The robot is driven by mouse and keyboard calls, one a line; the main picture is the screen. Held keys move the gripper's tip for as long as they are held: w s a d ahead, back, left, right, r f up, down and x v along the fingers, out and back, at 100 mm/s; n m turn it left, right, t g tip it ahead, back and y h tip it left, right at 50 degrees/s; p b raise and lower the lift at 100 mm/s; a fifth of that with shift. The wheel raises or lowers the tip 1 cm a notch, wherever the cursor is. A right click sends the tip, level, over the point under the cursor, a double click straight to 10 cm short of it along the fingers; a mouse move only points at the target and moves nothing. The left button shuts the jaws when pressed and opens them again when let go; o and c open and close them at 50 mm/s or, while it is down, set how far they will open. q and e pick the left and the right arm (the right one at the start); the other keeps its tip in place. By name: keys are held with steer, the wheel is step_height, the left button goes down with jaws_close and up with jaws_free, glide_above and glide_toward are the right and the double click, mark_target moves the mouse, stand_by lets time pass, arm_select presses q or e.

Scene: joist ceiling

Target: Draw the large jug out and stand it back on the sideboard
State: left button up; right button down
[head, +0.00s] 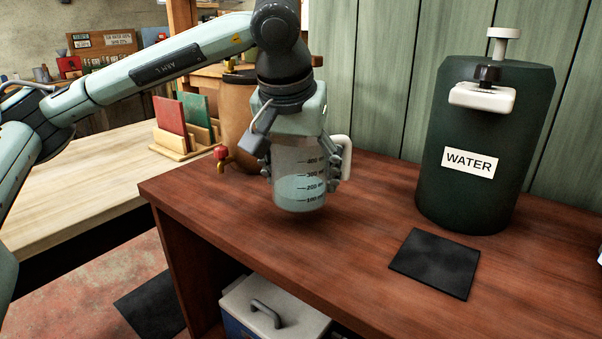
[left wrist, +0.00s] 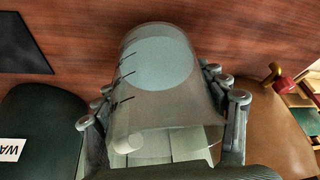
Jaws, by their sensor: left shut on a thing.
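The large jug (head: 300,192) is clear, with dark measuring marks and a white handle (head: 346,150). A pale blue-grey area shows in its lower part. My left gripper (head: 300,170) comes down from above and is shut on the jug, a finger on each side. The jug is upright over the sideboard (head: 370,215), near its left end; I cannot tell whether its base touches the top. In the left wrist view the jug (left wrist: 150,100) sits between the fingers, with the red-brown wood beyond it. My right gripper is not in view.
A dark green water container (head: 470,195) labelled WATER stands at the right, with a black mat (head: 436,262) before it. A brown container (head: 238,110) with a red-handled tap stands behind the jug. A grey-lidded box (head: 275,312) is below. The sideboard's middle is clear.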

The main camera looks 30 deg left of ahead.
mark_target(292, 145)
arm_select(q)
steer(key=shift+f, duration=0.1)
steer(key=shift+f+b, duration=1.25)
steer(key=shift+f, duration=0.15)
steer(key=shift+f+b, duration=0.35)
steer(key=shift+b, duration=0.05)
steer(key=o, duration=1.9)
steer(key=v, duration=1.2)
